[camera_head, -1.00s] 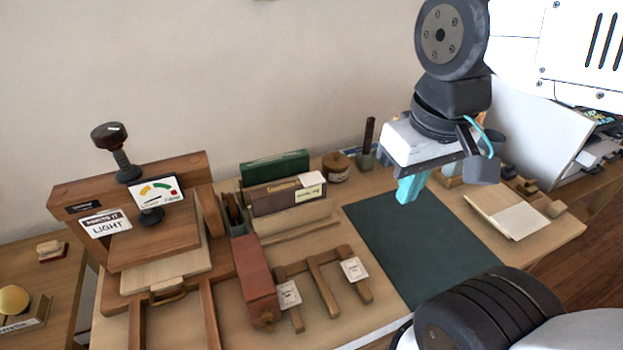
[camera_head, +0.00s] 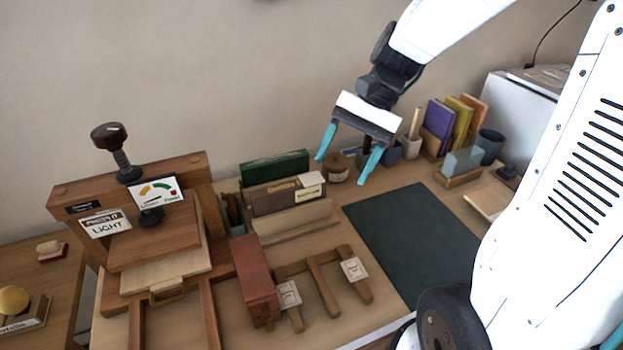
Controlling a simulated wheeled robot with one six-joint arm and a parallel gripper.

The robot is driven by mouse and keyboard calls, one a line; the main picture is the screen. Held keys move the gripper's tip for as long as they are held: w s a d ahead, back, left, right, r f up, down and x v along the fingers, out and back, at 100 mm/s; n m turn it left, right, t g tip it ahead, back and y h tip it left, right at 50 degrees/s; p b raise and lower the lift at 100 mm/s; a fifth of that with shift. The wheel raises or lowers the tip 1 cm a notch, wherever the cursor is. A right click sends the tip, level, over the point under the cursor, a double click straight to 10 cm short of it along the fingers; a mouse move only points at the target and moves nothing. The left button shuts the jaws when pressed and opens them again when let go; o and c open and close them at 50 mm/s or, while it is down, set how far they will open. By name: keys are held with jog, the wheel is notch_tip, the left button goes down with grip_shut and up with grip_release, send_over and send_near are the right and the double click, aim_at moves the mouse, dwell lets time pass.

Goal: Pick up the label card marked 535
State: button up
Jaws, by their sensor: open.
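Two small white label cards lie on a wooden rack (camera_head: 322,284) at the front of the table. The left card (camera_head: 288,293) is beside the red box; the right card (camera_head: 354,269) is on the rack's right arm. Their print is too small to read, so I cannot tell which is marked 535. My gripper (camera_head: 342,169) is open and empty, with teal fingers apart. It hangs above the back of the table, behind and above both cards.
A dark green mat (camera_head: 413,240) lies flat and clear to the right of the rack. A red box (camera_head: 256,281) stands left of the cards. Books in a holder (camera_head: 288,193) and a round wooden pot (camera_head: 336,167) stand at the back. A wooden press (camera_head: 150,225) fills the left.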

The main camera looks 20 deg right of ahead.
jog(key=w+d+f+m+y, duration=0.2)
jog(key=w+f+m+y, duration=0.2)
jog(key=w+f, duration=0.25)
jog(key=m+t+y, duration=0.3)
jog(key=m, duration=0.3)
send_near(309, 179)
jog(key=a, duration=0.2)
jog(key=x, duration=0.3)
jog(key=f+x, duration=0.1)
jog(key=x, duration=0.3)
jog(key=shift+a, duration=0.1)
jog(key=c, duration=1.1)
jog(key=shift+r, duration=0.1)
